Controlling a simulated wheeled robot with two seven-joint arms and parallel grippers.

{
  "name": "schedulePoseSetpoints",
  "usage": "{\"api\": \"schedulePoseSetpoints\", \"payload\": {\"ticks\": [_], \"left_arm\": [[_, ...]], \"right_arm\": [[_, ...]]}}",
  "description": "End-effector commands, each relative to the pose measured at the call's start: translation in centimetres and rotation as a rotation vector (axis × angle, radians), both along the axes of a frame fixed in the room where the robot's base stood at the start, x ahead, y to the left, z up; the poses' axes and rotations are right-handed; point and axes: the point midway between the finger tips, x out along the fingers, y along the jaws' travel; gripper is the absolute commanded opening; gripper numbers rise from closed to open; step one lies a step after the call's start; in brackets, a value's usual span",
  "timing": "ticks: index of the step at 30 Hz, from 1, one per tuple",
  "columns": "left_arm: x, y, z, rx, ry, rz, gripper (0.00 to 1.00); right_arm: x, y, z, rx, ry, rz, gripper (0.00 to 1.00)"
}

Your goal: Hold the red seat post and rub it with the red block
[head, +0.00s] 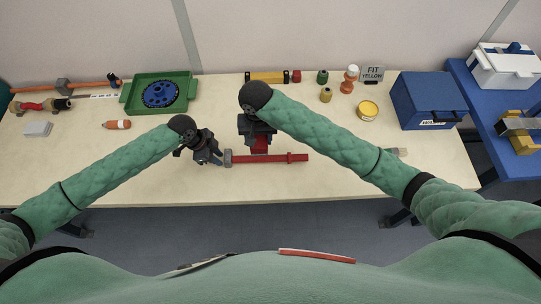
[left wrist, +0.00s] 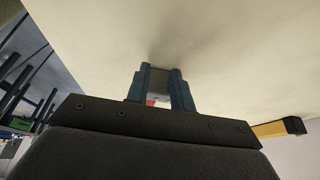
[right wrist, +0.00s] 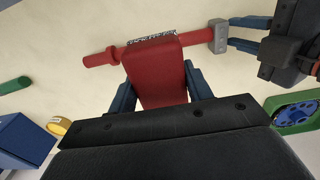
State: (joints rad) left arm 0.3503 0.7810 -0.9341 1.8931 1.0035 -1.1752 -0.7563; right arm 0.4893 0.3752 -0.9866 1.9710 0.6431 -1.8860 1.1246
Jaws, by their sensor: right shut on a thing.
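The red seat post (head: 286,158) lies crosswise near the table's front edge, with a grey clamp (head: 227,157) at its left end. My left gripper (head: 217,156) is at that end, its fingers apart. In the left wrist view a grey piece, likely the clamp (left wrist: 159,80), shows between its fingertips. In the right wrist view the fingertips are close to the clamp (right wrist: 218,36); contact is unclear. My right gripper (head: 259,138) is shut on the red block (right wrist: 155,75). The block's far, speckled edge is at the post (right wrist: 103,57); I cannot tell if they touch.
A green tray (head: 134,107) with a blue chainring (head: 162,94) is at the back left. An orange marker (head: 117,125) lies at left. A yellow tape roll (head: 368,109) and a blue box (head: 427,100) are at right. Table right of the post is mostly clear.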

Motion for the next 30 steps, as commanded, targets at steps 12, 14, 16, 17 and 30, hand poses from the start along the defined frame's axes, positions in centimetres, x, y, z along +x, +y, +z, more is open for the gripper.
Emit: {"api": "schedulePoseSetpoints", "payload": {"ticks": [12, 14, 16, 17, 30], "left_arm": [[0.0, 2.9, 7.0, 0.001, -0.002, -0.001, 0.23], [0.0, 3.3, 7.9, 0.0, -0.002, -0.001, 0.23], [0.1, 3.7, 8.7, 0.001, -0.002, 0.001, 0.23], [0.1, 3.8, 9.0, 0.0, -0.002, 0.001, 0.23], [0.0, 4.3, 10.3, 0.0, 0.001, 0.0, 0.23]], "right_arm": [[0.0, 0.0, 0.0, 0.0, 0.0, 0.0, 0.32], [0.0, 0.0, 0.0, 0.0, 0.0, 0.0, 0.32], [0.0, 0.0, 0.0, 0.0, 0.0, 0.0, 0.32], [0.0, 0.0, 0.0, 0.0, 0.0, 0.0, 0.32], [0.0, 0.0, 0.0, 0.0, 0.0, 0.0, 0.32]]}}
